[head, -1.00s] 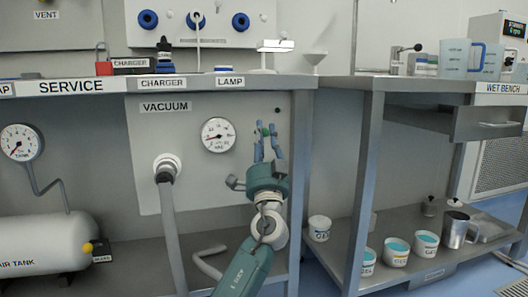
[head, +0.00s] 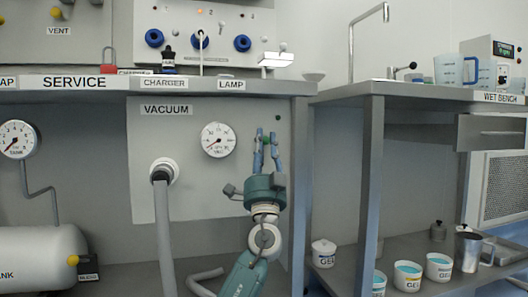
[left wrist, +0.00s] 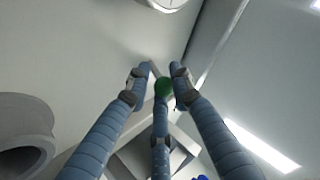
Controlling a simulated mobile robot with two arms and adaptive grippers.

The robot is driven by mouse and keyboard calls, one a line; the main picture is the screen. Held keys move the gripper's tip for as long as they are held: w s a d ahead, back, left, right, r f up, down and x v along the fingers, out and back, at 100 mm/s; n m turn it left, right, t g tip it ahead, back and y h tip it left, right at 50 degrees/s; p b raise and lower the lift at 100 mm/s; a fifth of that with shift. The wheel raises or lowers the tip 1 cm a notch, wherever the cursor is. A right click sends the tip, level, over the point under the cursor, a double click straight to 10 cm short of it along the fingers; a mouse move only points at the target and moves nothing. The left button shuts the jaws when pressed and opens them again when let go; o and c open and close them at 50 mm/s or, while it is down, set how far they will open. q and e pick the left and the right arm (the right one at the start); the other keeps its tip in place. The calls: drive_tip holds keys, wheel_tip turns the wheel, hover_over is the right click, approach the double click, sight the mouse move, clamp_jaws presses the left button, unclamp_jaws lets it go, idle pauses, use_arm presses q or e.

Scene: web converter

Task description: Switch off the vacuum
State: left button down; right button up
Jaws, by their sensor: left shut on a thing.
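The grey panel labelled VACUUM (head: 166,109) is under the service bench. It carries a round white gauge (head: 218,140), its needle toward the lower left, and a grey hose (head: 165,235) on a white port. My left gripper (head: 266,138) is in front of the panel's right side, right of the gauge, fingers pointing up. Its fingers are closed around a small lever with a green ball tip (left wrist: 163,87), which shows between the fingertips in the left wrist view. The fingers mostly hide the lever in the head view. My right gripper is not in view.
The service bench top (head: 190,92) with a red padlock (head: 109,60) and other items is above the gripper. A bench post (head: 299,200) stands close to its right. A white air tank (head: 40,255) is at lower left. Tubs (head: 405,275) stand on the right-hand shelf.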

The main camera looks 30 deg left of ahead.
use_arm(q)
drive_tip(key=shift+s+d+r, duration=0.1)
drive_tip(key=shift+d+r, duration=0.2)
drive_tip(key=shift+d, duration=0.1)
drive_tip(key=c, duration=1.6)
unclamp_jaws()
drive_tip(key=shift+d+r, duration=0.1)
drive_tip(key=shift+d, duration=0.05)
drive_tip(key=shift+a+f, duration=0.2)
drive_tip(key=shift+f, duration=0.2)
drive_tip(key=shift+v, duration=3.8)
drive_tip(key=shift+d, duration=0.1)
